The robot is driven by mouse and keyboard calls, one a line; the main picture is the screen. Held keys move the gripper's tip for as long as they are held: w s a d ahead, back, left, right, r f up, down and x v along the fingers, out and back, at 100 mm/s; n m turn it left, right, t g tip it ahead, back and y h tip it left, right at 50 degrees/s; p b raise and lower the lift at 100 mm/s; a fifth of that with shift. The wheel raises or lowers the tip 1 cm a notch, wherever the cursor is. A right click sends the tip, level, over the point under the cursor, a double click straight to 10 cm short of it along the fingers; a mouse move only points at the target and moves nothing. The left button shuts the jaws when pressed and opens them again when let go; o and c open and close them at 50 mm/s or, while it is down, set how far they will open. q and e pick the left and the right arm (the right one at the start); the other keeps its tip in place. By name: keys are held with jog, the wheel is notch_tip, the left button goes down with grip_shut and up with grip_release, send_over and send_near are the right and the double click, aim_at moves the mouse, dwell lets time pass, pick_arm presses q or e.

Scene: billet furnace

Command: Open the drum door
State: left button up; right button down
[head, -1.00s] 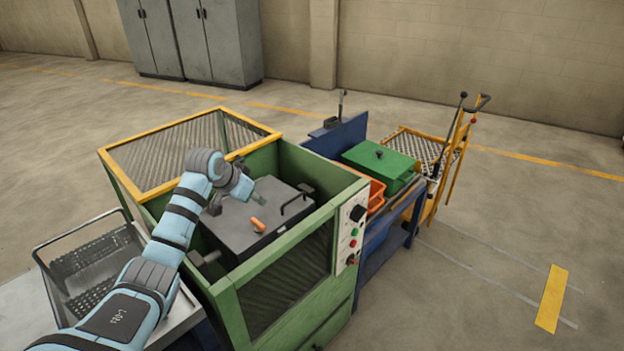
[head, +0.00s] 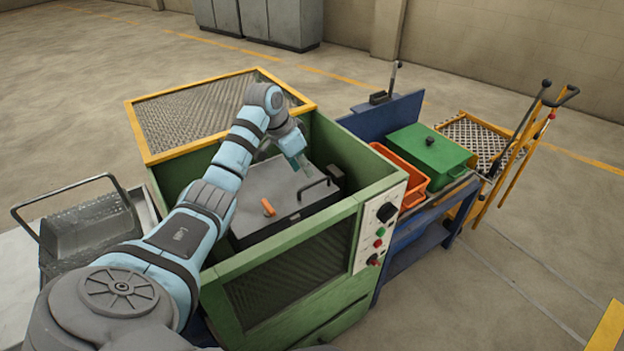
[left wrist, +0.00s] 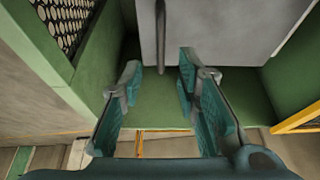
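The drum door appears to be the flat grey panel (head: 275,198) on top of the box inside the green machine. It has a black bar handle (head: 314,188) at its right side and an orange latch (head: 268,208) near its front. The panel lies flat and closed. My left gripper (head: 303,166) is above the panel's far right part, close to the handle. In the left wrist view my left gripper (left wrist: 160,68) has its fingers apart, and the dark handle bar (left wrist: 160,35) shows between and just beyond the fingertips, not gripped. My right gripper is out of view.
The green machine (head: 215,275) walls the panel in, with a yellow-framed mesh cover (head: 195,118) raised behind. A control panel (head: 381,230) is on its right corner.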

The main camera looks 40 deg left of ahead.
aim_at(312, 183)
pick_arm(q)
jog(key=x, duration=0.3)
jog(key=b+x, duration=0.1)
jog(key=x, duration=0.2)
jog(key=shift+w+f, duration=0.15)
jog(key=shift+w, duration=0.2)
jog(key=shift+s, duration=0.15)
jog(key=shift+c, duration=0.2)
grip_shut()
